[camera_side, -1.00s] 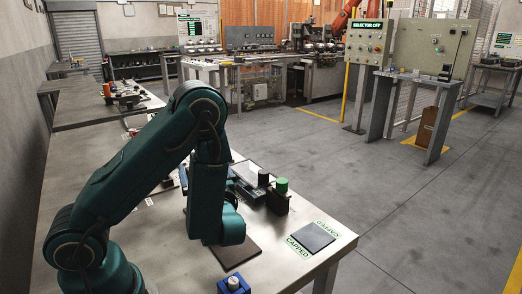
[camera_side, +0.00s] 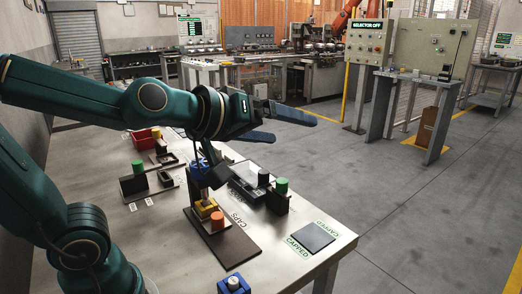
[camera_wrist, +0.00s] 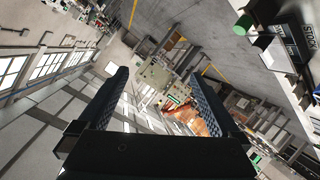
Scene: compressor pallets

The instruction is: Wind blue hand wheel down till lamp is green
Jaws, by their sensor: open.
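A blue part (camera_side: 200,169), possibly the hand wheel, stands on the bench over a small stand with a yellow block (camera_side: 206,208). It is partly hidden by my arm, and I cannot make out its rim. I cannot identify the lamp or tell its colour. My gripper (camera_side: 295,128) is raised well above the bench, fingers apart and pointing right, away from the blue part. In the wrist view my gripper (camera_wrist: 158,75) is open with nothing between the fingers; the room shows beyond them.
An orange cylinder (camera_side: 217,220) stands on a brown board (camera_side: 235,246) marked CAPS. A green cylinder (camera_side: 281,186) on a black holder is to the right, and a dark pad (camera_side: 311,237) marked CAPPED lies near the bench edge. A blue block (camera_side: 233,286) is at the front.

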